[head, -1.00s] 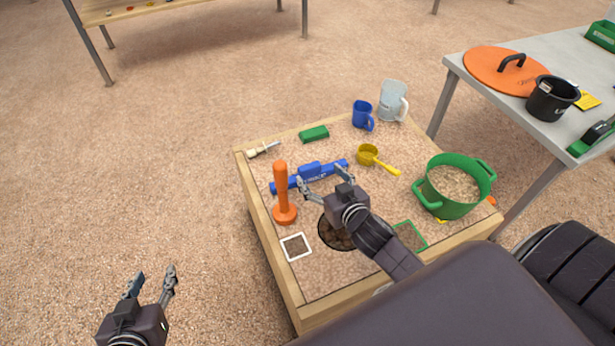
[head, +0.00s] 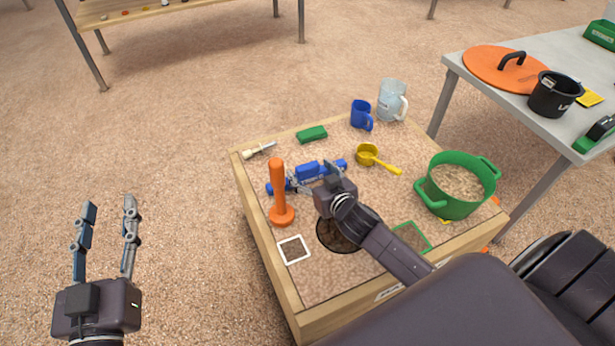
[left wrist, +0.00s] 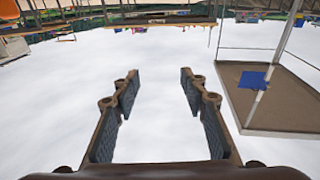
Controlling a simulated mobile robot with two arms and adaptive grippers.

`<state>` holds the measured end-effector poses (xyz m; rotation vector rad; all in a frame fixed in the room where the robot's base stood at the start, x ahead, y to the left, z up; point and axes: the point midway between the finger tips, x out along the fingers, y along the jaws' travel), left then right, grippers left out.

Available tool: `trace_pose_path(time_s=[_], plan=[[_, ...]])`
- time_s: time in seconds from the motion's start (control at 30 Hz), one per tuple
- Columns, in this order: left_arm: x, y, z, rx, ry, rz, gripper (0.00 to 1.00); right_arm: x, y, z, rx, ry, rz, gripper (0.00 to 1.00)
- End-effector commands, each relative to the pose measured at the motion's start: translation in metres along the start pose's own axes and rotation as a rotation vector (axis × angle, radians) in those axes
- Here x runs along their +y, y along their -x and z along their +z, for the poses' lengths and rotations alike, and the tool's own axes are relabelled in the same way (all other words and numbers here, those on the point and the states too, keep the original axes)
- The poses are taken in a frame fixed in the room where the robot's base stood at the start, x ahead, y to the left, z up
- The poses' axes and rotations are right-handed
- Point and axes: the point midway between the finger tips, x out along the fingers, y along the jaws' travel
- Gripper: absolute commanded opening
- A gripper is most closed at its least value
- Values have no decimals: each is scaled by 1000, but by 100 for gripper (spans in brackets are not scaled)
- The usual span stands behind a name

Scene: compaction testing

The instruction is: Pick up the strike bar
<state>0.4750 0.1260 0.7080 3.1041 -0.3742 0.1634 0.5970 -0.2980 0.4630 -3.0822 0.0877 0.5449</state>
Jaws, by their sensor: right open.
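The strike bar (head: 307,171) appears to be the blue bar with a raised blue grip on the sandy work table (head: 330,284). It lies slantwise behind the orange tamper (head: 279,195). My right gripper (head: 312,177) is open, its fingers spread low over the bar's middle. Part of the bar is hidden by these fingers, and I cannot tell whether they touch it. My left gripper (head: 109,203) is open and empty, left of the table. It also shows open in the left wrist view (left wrist: 158,76).
The tamper stands upright close to the bar's left end. A dark round hole (head: 338,238), a green pot (head: 456,186), a yellow scoop (head: 367,155), a blue mug (head: 361,115), a clear jug (head: 391,99) and a green block (head: 312,134) are around. A grey table (head: 500,105) stands right.

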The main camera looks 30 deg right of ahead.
Motion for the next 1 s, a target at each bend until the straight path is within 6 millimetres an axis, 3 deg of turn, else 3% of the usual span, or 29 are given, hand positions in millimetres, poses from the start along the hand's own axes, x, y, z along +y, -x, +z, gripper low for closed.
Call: trace_pose_path(time_s=[0.3, 0.6, 1.0], plan=[[6, 3, -49, 234, 7, 13, 40, 0, -25, 0, -1, 1, 0, 71], [7, 4, -55, 256, 8, 14, 40, 0, -26, -1, -1, 0, 0, 71], [7, 4, -55, 255, 7, 13, 40, 0, -26, 0, -1, 0, 0, 28]])
